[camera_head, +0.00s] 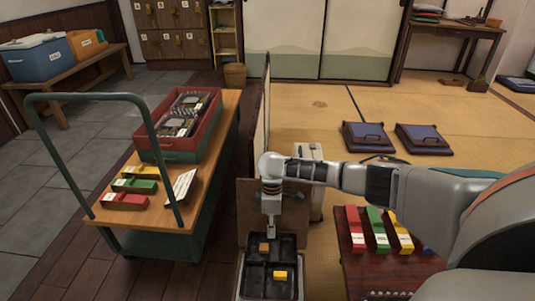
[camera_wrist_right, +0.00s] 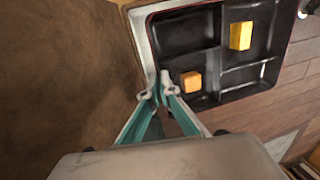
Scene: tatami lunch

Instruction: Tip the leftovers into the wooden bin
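A dark divided tray (camera_head: 258,258) with a pale outer edge is low in the middle of the head view. Two orange-yellow leftover pieces, one farther (camera_head: 264,248) and one nearer (camera_head: 281,276), lie in separate compartments. The tray (camera_wrist_right: 205,58) also shows in the right wrist view. My right gripper (camera_wrist_right: 156,91) points at the tray's edge, its fingertips close together with the rim between them; it comes down from above in the head view (camera_head: 270,233). A brown wooden panel (camera_head: 247,203) stands behind the tray; whether it belongs to the wooden bin I cannot tell. My left gripper is out of view.
A cart (camera_head: 215,150) at left carries a red crate (camera_head: 182,152) of dark trays and several coloured boxes. A low red table (camera_head: 358,270) at right holds more coloured boxes. Purple cushions (camera_head: 424,140) lie on the tatami. Wooden floor is clear between cart and tray.

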